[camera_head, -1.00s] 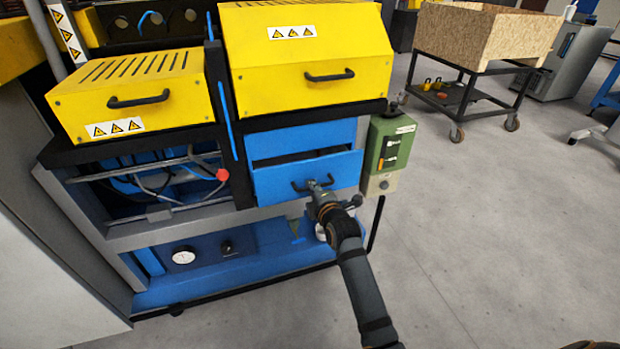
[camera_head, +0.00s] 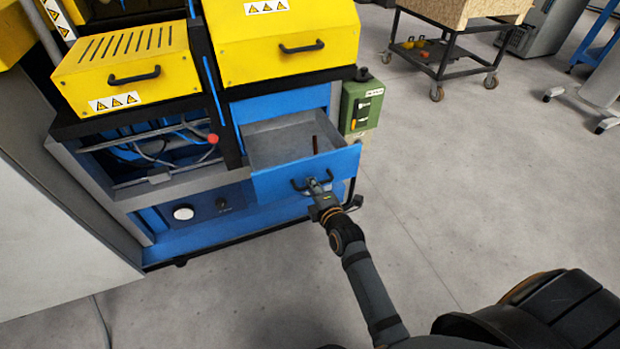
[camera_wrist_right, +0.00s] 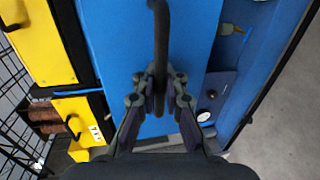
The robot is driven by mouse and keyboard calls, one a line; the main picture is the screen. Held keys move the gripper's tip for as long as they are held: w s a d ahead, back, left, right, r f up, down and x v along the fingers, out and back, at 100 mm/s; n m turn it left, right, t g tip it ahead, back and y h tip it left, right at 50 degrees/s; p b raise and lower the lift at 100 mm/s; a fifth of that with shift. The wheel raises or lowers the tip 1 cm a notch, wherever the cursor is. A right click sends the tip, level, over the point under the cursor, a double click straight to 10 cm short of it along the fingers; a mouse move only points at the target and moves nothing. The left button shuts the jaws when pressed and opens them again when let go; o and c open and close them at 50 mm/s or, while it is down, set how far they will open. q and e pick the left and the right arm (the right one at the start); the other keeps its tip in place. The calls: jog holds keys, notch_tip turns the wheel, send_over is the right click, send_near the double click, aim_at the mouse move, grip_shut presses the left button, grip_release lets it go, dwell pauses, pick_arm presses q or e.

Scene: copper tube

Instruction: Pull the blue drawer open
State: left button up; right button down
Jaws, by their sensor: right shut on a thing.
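The blue drawer (camera_head: 283,186) stands pulled out from the machine in the head view, with its grey inside showing. A thin dark reddish-brown piece (camera_head: 315,145) stands out inside it. My right gripper (camera_head: 317,184) is at the black handle (camera_head: 299,186) on the drawer front, shut on it. In the right wrist view the handle (camera_wrist_right: 160,30) runs down between the fingers of my right gripper (camera_wrist_right: 160,88), with the blue drawer front (camera_wrist_right: 110,45) behind. My left gripper is not in view.
Yellow covers (camera_head: 130,70) with black handles sit above the drawer. A green box (camera_head: 361,106) is fixed right of it. A wheeled cart (camera_head: 440,50) stands at the back right. The grey floor (camera_head: 440,160) to the right is clear.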

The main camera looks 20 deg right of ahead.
jog(key=shift+s, duration=0.2)
jog(key=c, duration=1.4)
grip_release()
jog(key=v, duration=1.2)
jog(key=shift+a, duration=0.1)
